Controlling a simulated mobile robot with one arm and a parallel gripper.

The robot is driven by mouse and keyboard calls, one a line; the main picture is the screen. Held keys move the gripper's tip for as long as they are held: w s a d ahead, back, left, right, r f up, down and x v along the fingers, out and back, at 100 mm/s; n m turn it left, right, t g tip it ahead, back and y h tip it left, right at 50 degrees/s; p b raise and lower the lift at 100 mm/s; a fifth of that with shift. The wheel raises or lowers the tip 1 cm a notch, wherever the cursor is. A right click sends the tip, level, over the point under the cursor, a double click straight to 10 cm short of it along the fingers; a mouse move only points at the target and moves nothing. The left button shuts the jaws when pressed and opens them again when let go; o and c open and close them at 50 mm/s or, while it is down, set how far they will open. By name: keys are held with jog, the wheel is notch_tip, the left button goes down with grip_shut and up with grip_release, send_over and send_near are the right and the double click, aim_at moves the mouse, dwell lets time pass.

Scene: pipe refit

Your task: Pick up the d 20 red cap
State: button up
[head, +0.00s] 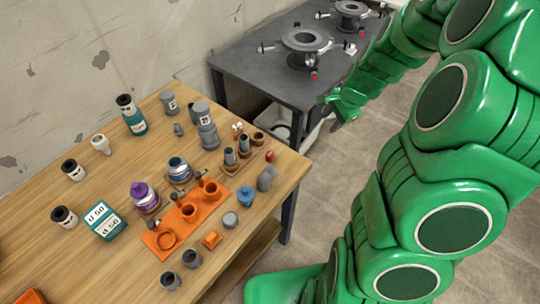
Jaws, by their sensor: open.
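A small red round piece (270,155), which looks like the red cap, is on the right part of the wooden table, near its far right edge. Its size marking is too small to read. A brown ring-shaped holder (258,138) stands just behind it. My gripper (335,108) is green and open, with nothing seen in it. It is up and to the right of the red piece in the picture, apart from it, over the gap near the grey table. Part of the gripper is hard to make out at this angle.
The wooden table (110,255) holds several grey pipe fittings, a purple-capped jar (145,195), an orange tray (165,240), a teal d 50 box (104,221) and a blue fitting (246,196). A dark grey table (250,65) with flanged parts (304,42) stands behind. Floor is clear at right.

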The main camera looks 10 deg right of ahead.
jog(key=s+a+r+m+g+y, duration=0.1)
jog(key=s+a+r+m+y, duration=0.15)
jog(key=a+r+y, duration=0.35)
jog(key=s+a+r+m+y, duration=0.1)
jog(key=a+r+m+y, duration=0.2)
jog(key=a+r+y, duration=0.3)
send_near(272, 153)
jog(key=a, duration=0.3)
jog(key=shift+w+f+h, duration=0.3)
jog(key=shift+w+f, duration=0.05)
jog(key=shift+s+x, duration=0.1)
jog(key=shift+x, duration=1.85)
jog(key=shift+s+x, duration=0.15)
jog(key=shift+x, duration=1.85)
jog(key=c, duration=0.7)
